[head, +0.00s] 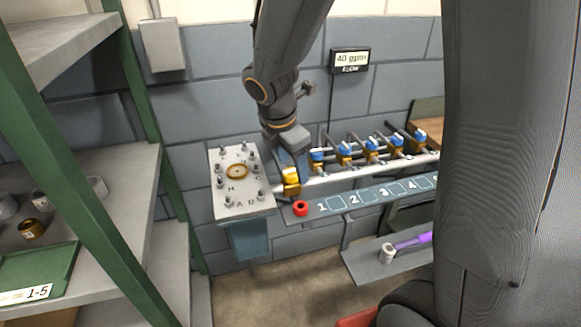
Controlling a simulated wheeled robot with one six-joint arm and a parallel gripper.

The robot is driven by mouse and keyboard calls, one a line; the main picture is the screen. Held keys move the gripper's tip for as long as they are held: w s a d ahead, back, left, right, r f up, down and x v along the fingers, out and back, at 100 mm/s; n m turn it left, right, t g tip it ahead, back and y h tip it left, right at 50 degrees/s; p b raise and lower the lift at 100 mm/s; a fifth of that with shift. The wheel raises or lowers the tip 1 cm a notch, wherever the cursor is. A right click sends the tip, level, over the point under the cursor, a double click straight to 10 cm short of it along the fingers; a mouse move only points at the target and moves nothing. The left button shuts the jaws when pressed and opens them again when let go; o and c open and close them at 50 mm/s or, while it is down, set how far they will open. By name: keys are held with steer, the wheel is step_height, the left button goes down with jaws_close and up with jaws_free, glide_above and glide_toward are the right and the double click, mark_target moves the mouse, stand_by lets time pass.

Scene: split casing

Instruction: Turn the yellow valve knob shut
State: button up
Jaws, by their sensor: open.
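The yellow valve knob (291,175) sits at the left end of a pale horizontal pipe, just right of a metal plate with studs. My gripper (294,166) points down right at the knob with its jaws open. The fingers partly cover the knob, and I cannot tell whether they touch it. A wall display (350,61) reads 40 gpm FLOW.
Several blue-handled valves (345,147) line the pipe to the right. The studded plate (227,207) stands left. A lower shelf (372,272) holds a purple-handled tool. Green-posted shelving (142,95) stands at far left.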

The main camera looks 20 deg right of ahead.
mark_target(290, 170)
steer(key=w+f+n, duration=0.1)
steer(key=f, duration=0.1)
steer(key=w+f+n, duration=0.2)
steer(key=w+d+f+n, duration=0.1)
steer(key=w+f+n, duration=0.1)
steer(key=shift+w+t+h, duration=0.25)
steer(key=shift+t+h, duration=0.05)
steer(key=shift+c, duration=0.3)
steer(key=c, duration=1)
